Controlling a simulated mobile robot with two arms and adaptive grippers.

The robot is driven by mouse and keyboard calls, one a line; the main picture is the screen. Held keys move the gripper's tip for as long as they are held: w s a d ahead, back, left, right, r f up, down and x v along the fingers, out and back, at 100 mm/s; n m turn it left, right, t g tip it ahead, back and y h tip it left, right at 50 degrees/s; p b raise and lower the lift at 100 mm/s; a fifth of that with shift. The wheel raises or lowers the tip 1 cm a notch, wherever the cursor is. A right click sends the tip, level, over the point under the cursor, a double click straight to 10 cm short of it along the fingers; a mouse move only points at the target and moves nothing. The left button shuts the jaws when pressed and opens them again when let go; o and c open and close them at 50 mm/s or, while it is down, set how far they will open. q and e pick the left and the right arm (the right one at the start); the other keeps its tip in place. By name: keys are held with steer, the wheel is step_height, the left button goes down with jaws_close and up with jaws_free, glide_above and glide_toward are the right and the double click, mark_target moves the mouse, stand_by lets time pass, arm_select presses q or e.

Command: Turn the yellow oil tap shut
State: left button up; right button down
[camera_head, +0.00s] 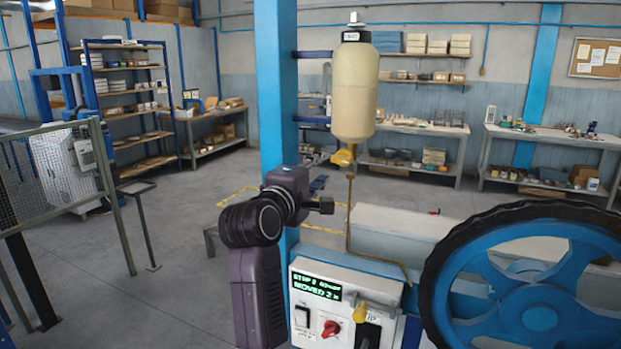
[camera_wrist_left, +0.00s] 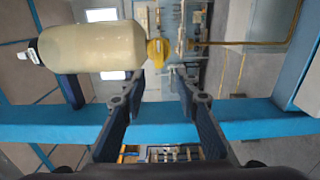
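The yellow oil tap (camera_head: 344,157) sits under a cream oil bottle (camera_head: 355,92) on the blue post, above a thin brown pipe. In the left wrist view the tap (camera_wrist_left: 158,53) shows just beyond my fingertips, nearer the left finger, with the bottle (camera_wrist_left: 90,47) to its left. My left gripper (camera_head: 319,190) is in front of the post, below and left of the tap. In the wrist view my left gripper (camera_wrist_left: 160,74) is open, with nothing between its fingers. I cannot tell whether the tap touches a finger. My right gripper is not in view.
The blue post (camera_head: 275,90) rises behind my left arm. A control box (camera_head: 325,305) with a green display, red knob and yellow lever stands below. A large blue wheel with a black rim (camera_head: 535,290) fills the lower right. Floor at left is partly free, beside a mesh fence (camera_head: 60,175).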

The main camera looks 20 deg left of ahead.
arm_select(q)
steer(key=shift+s+a, duration=0.1)
steer(key=shift+s, duration=2.55)
